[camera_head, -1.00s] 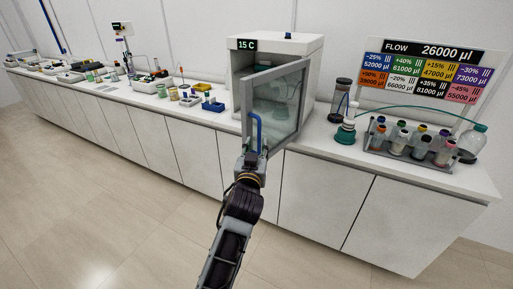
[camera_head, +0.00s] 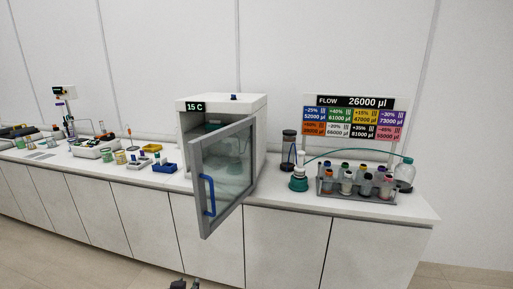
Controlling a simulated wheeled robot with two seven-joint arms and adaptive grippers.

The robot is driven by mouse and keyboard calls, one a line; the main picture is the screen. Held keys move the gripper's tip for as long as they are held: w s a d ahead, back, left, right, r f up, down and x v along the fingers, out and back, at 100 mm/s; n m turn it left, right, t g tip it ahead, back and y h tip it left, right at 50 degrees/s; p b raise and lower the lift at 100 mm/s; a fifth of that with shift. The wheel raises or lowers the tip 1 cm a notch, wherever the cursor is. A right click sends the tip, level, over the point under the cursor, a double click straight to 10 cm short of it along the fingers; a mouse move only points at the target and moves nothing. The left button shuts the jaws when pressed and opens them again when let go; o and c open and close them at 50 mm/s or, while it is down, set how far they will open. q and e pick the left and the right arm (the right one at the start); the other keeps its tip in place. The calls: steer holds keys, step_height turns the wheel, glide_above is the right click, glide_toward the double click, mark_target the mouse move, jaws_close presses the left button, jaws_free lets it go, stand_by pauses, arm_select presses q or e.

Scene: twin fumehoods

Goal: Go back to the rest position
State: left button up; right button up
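The incubator-like white box (camera_head: 262,130) stands on the counter with a "15 C" display on its top left. Its glass door (camera_head: 228,165) is swung open toward me, and the blue door handle (camera_head: 208,195) is free, with nothing touching it. Two small dark tips, probably of my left gripper (camera_head: 185,284), show at the bottom edge, below and apart from the door. The rest of that arm is cut off, and whether it is open or shut is unclear. My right gripper is out of view.
The white counter (camera_head: 270,192) runs across the view. Small labware, including a blue tray (camera_head: 164,167), stands at left.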

arm_select(q)
steer(key=s+a+f+m+g+h, duration=0.1)
steer(key=s+f+g, duration=0.2)
steer(key=s+f, duration=0.35)
steer(key=s+a+f+m+g, duration=0.1)
steer(key=s+f+g, duration=0.25)
steer(key=s, duration=0.65)
step_height(320, 180, down, 32)
steer(key=s+a+g, duration=0.1)
steer(key=s, duration=0.1)
steer(key=s+a+f, duration=0.3)
steer(key=s+f, duration=0.7)
steer(key=s+a+f+m+g, duration=0.1)
steer(key=s+a+f, duration=0.3)
steer(key=s+f, duration=0.5)
steer(key=shift+s+f, duration=0.35)
steer(key=shift+s, duration=0.8)
